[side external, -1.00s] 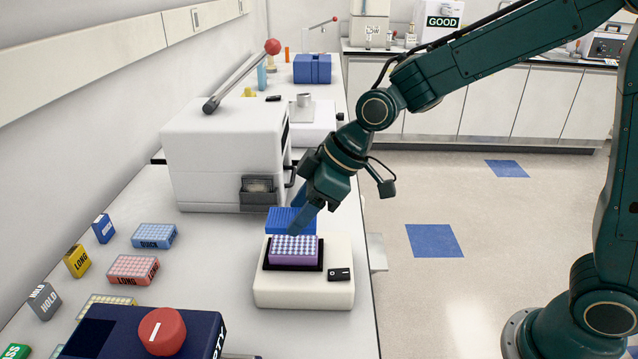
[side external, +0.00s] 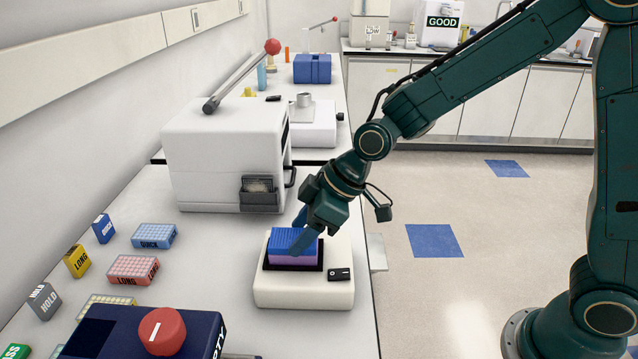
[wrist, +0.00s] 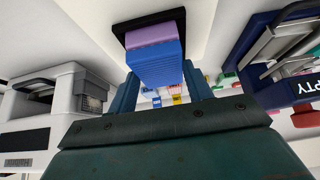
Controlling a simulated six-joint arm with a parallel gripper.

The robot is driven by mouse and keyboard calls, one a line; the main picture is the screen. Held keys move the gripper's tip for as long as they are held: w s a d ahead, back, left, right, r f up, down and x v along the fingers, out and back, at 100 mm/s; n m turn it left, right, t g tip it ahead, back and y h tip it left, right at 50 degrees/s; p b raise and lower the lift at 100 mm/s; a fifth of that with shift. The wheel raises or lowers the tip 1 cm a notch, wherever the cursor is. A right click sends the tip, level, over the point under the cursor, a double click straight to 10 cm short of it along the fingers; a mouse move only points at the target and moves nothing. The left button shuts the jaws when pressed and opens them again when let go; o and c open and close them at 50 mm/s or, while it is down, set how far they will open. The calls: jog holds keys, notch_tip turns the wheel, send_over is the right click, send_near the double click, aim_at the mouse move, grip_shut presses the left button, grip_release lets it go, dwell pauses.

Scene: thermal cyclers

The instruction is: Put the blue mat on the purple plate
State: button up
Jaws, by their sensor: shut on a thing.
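The blue mat (side external: 289,241) is a ribbed blue block. In the side view it lies over the purple plate (side external: 296,261) and covers its wells; I cannot tell whether it rests fully on it. The plate sits in the black recess of a white block device (side external: 303,290). My gripper (side external: 297,243) is shut on the mat and reaches down from the upper right. In the wrist view the blue mat (wrist: 155,65) is between my two fingers (wrist: 162,95), with the purple plate (wrist: 152,35) just beyond it.
A white thermal cycler (side external: 225,150) with a raised lever stands behind. At the left are a blue QUICK plate (side external: 154,236), a red LONG plate (side external: 134,269) and small labelled blocks. A dark blue box with a red knob (side external: 162,331) is at the front. Bench between is clear.

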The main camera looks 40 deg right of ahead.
jog(key=shift+f, duration=0.1)
jog(key=o, duration=1)
jog(key=shift+c, duration=0.2)
jog(key=shift+s+d+r, duration=0.15)
jog(key=shift+r, duration=0.35)
jog(key=v, duration=1.1)
jog(key=shift+r, duration=0.1)
jog(key=s+d+r+m+h, duration=0.1)
jog(key=s+d+m, duration=0.3)
jog(key=s, duration=0.5)
jog(key=s+d+r+m+t+h, duration=0.1)
jog(key=s+d+m+h, duration=0.2)
jog(key=s+d+m, duration=0.2)
jog(key=s+d, duration=0.3)
jog(key=s, duration=0.1)
jog(key=shift+s+h, duration=0.35)
jog(key=shift+h, duration=0.05)
